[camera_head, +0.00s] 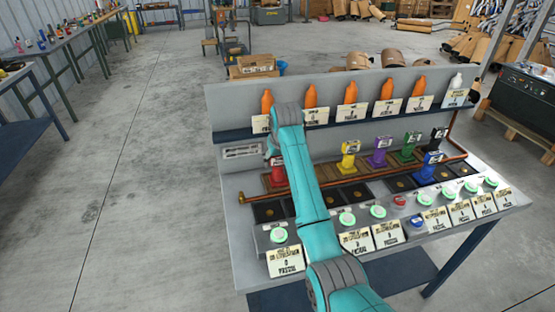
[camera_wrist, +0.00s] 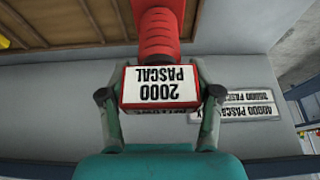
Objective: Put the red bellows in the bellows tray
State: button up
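The red bellows (camera_wrist: 157,32) has a ribbed red body and a red block end with a white label reading "2000 PASCAL", upside down in the wrist view. My gripper (camera_wrist: 160,75) has a finger on each side of this block and appears shut on it. In the head view, the red bellows (camera_head: 277,174) is at the left of the bench, partly hidden by my gripper (camera_head: 271,152) and arm. A brown wooden tray (camera_head: 325,172), apparently the bellows tray, runs along the bench; it also shows at the upper left of the wrist view (camera_wrist: 75,32).
Yellow (camera_head: 348,155), purple (camera_head: 378,152), green (camera_head: 405,148) and black bellows stand along the tray. A copper pipe (camera_head: 330,187) borders the tray. Orange bottles (camera_head: 350,92) line the rear shelf. Green buttons and labels fill the front.

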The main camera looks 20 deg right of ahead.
jog(key=o, duration=0.4)
jog(key=shift+o, duration=0.2)
jog(key=v, duration=1.2)
jog(key=shift+r, duration=0.2)
